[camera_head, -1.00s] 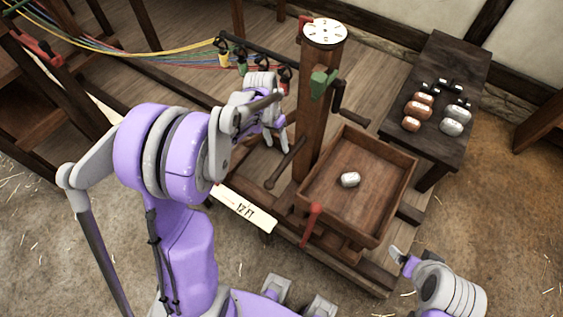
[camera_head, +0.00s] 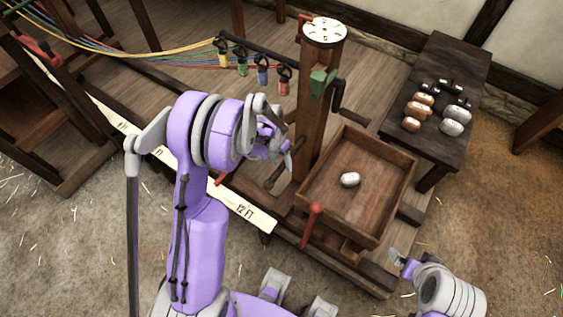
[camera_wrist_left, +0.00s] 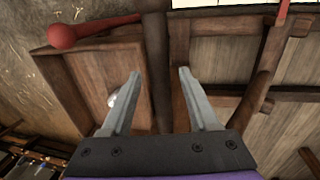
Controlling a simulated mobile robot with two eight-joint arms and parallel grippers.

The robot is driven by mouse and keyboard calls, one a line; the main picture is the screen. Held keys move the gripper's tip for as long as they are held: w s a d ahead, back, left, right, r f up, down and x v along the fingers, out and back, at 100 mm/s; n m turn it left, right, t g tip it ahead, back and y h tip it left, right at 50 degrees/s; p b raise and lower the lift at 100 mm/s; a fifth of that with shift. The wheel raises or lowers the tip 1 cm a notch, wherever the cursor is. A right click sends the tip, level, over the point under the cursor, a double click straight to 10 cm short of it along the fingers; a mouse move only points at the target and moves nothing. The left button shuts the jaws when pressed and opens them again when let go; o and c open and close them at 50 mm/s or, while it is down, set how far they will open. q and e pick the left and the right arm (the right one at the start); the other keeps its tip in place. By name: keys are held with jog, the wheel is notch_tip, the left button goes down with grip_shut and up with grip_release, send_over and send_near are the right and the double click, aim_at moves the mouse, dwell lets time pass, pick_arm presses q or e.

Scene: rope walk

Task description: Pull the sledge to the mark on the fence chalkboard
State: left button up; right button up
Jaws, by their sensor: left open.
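The wooden sledge stands on a plank track. It has an upright post (camera_head: 312,120) with a white dial on top, a crank, and an open tray (camera_head: 385,215) holding one silver weight (camera_head: 350,179). A red-knobbed lever (camera_head: 312,225) is at the tray's near side; a red knob (camera_wrist_left: 62,36) also shows in the left wrist view. My left gripper (camera_head: 280,158) is open and empty, just left of the post. My right gripper (camera_head: 399,256) is low, right of the tray's near corner; its jaws are too small to judge. I cannot make out the fence chalkboard.
A white rule marked 12 FT (camera_head: 245,208) lies along the track's near edge. Coloured strands run from the left to several hooks on a bar (camera_head: 265,53) beside the post. A dark bench (camera_head: 440,62) with several copper, silver and black weights stands right. Straw floor lies in front.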

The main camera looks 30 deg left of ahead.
pick_arm(q)
grip_shut()
dwell(1.4)
